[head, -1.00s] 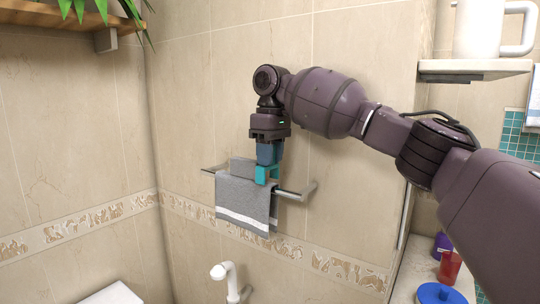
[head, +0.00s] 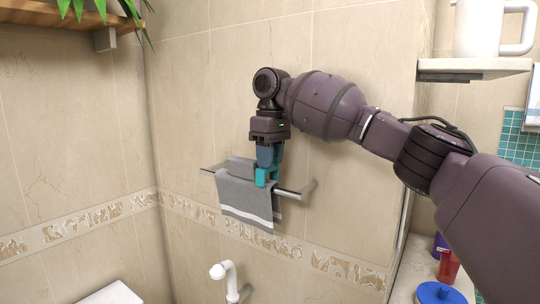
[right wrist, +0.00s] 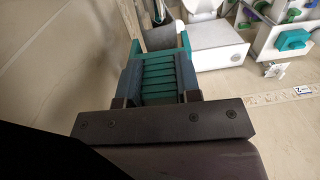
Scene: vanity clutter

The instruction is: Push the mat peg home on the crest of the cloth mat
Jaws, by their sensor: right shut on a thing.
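The grey cloth mat (head: 245,197) with white stripes hangs over the towel rail (head: 291,193) on the tiled wall. Its hanging part is skewed, and a grey fold stands up at the crest. The teal mat peg (head: 262,177) is at the right part of the crest, close against the cloth. How deep it sits over the rail is hidden. My right gripper (head: 268,162) points down from above and is shut on the peg. In the right wrist view the ribbed peg (right wrist: 158,76) lies between the two fingers. My left gripper is not in view.
A white pipe fitting (head: 226,272) sticks out below the mat. A shelf (head: 474,68) with a white mug (head: 492,28) is at the upper right. A counter with a blue lid (head: 440,294) and a red cup (head: 449,266) is at the lower right. The wall around the rail is bare.

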